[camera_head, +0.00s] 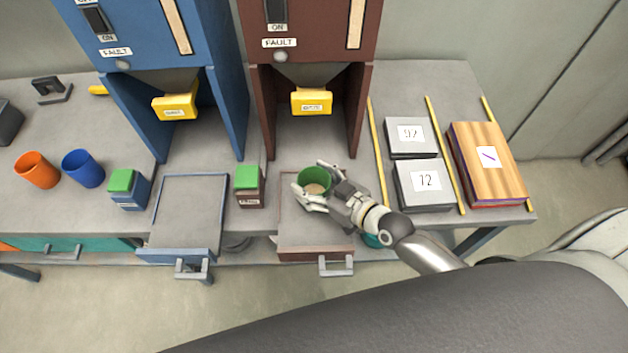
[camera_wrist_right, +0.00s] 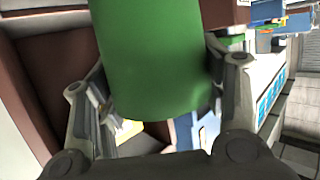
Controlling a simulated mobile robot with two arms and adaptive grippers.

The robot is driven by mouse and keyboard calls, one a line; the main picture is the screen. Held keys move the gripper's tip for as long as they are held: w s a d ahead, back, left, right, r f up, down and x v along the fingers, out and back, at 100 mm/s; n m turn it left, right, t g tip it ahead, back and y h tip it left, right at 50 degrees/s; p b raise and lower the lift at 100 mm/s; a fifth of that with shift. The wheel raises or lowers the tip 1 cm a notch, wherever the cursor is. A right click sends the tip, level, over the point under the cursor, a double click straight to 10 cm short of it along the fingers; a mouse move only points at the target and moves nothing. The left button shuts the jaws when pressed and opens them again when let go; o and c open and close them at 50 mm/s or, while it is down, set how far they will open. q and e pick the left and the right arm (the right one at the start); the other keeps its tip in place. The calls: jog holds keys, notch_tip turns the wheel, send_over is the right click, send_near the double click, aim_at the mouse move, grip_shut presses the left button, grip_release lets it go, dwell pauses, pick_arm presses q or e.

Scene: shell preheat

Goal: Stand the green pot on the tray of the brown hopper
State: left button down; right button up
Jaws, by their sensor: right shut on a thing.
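The green pot (camera_head: 313,177) is upright between the fingers of my right gripper (camera_head: 313,188), which is shut on it. Something light-coloured shows inside the pot. The pot fills the middle of the right wrist view (camera_wrist_right: 155,60), with a finger on each side. The brown hopper (camera_head: 321,45) stands behind it. Its pulled-out tray (camera_head: 300,238) lies below the pot, partly hidden by my gripper. I cannot tell whether the pot touches the tray. My left gripper is not in view.
A blue hopper (camera_head: 150,35) with its tray (camera_head: 185,225) stands to the left. A brown green-topped box (camera_head: 249,190) and a blue one (camera_head: 130,192) flank that tray. Orange (camera_head: 37,172) and blue (camera_head: 83,170) cups stand farther left. Grey blocks (camera_head: 424,187) and a wooden block (camera_head: 488,160) lie right.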

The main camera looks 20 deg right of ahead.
jog(key=shift+f, duration=0.1)
jog(key=o, duration=1.1)
jog(key=shift+o, duration=0.2)
jog(key=shift+s, duration=0.15)
jog(key=b+v, duration=0.1)
jog(key=v, duration=1.1)
